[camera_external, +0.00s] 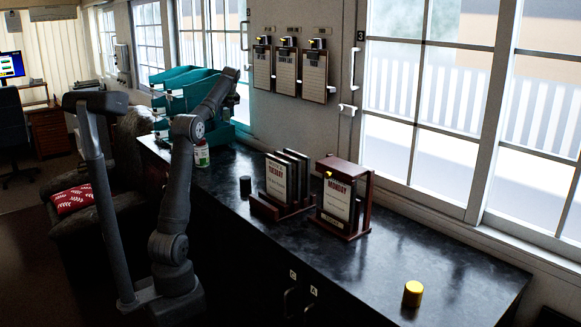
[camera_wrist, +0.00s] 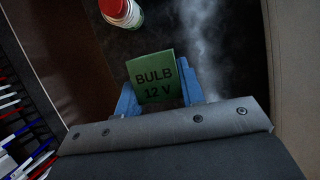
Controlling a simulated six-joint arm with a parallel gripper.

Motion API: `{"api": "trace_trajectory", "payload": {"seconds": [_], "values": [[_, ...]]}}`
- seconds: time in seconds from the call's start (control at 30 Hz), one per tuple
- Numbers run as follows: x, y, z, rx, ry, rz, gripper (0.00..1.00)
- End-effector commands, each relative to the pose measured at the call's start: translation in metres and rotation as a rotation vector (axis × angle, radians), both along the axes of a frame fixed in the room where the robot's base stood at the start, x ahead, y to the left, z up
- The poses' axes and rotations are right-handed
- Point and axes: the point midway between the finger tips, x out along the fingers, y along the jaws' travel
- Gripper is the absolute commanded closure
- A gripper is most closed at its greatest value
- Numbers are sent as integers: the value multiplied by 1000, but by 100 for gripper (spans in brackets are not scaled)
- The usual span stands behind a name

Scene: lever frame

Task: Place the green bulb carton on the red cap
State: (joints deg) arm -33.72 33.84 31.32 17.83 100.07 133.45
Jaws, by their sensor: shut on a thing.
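The green bulb carton (camera_wrist: 155,77), lettered "BULB 12 V", is between the two blue fingers of my gripper (camera_wrist: 160,95) in the wrist view. My gripper is shut on it. The red cap (camera_wrist: 114,7) tops a white and green bottle (camera_wrist: 131,19) at the upper edge of the wrist view, apart from the carton. In the external view the bottle (camera_external: 202,157) stands on the dark counter beside my arm. My wrist is raised above and to the right of it, near the teal rack. The carton cannot be made out there.
A teal rack (camera_external: 177,80) stands behind my arm on the dark counter (camera_external: 400,255). The front right of the counter is mostly clear.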

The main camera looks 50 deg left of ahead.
Motion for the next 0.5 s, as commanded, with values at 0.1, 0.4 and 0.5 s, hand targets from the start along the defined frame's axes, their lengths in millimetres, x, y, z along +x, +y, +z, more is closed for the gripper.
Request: {"api": "trace_trajectory", "payload": {"seconds": [0.1,0.4,0.5], "values": [[-20,21,0,0,0,50,86],[-41,60,-18,-1,3,82,86],[-50,82,-32,-1,2,81,86]]}}
